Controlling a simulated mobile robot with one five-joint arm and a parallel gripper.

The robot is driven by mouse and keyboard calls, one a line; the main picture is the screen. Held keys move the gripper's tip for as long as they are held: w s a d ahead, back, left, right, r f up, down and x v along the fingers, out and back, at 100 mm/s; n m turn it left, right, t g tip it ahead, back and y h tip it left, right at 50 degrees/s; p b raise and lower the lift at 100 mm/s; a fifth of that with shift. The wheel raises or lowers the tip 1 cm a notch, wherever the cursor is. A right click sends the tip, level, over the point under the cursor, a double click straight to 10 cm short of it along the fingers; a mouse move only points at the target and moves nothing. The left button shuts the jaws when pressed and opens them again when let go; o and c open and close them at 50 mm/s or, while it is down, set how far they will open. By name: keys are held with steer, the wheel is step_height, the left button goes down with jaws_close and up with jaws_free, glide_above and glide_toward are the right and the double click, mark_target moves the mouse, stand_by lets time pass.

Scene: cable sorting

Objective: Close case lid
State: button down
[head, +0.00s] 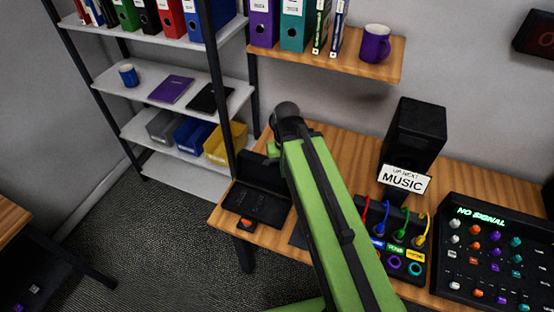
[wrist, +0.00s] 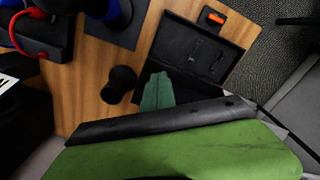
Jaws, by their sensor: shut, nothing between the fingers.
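The black case (head: 257,206) lies open at the left end of the wooden table, with an orange latch (head: 246,222) on its front edge. Its lid (head: 262,170) stands raised at the back, partly hidden by my green arm. In the wrist view the case (wrist: 200,50) shows its dark inside with thin outlines, and the orange latch (wrist: 215,16) is at the far edge. My gripper (wrist: 158,80) is shut and empty, its greenish fingers overlapping the lid side of the case in the picture. I cannot tell whether they touch the lid. In the head view my gripper is hidden behind the arm.
Right of the case are a cable box (head: 395,250) with coloured plugs, a black speaker (head: 412,135), a MUSIC sign (head: 404,180) and a control panel (head: 490,250). A black round object (wrist: 118,84) stands close beside my gripper. A shelf rack (head: 180,90) stands behind left.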

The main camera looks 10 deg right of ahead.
steer(key=w+d+r+m+p, duration=0.1)
steer(key=w+d+m, duration=0.3)
steer(key=w, duration=0.3)
steer(key=w+d+r+m+p, duration=0.1)
steer(key=w+d+m, duration=0.2)
steer(key=w, duration=0.4)
step_height(320, 180, down, 11)
steer(key=b, duration=1.1)
steer(key=s+a+r+p, duration=0.2)
steer(key=s, duration=0.1)
steer(key=shift+r, duration=0.15)
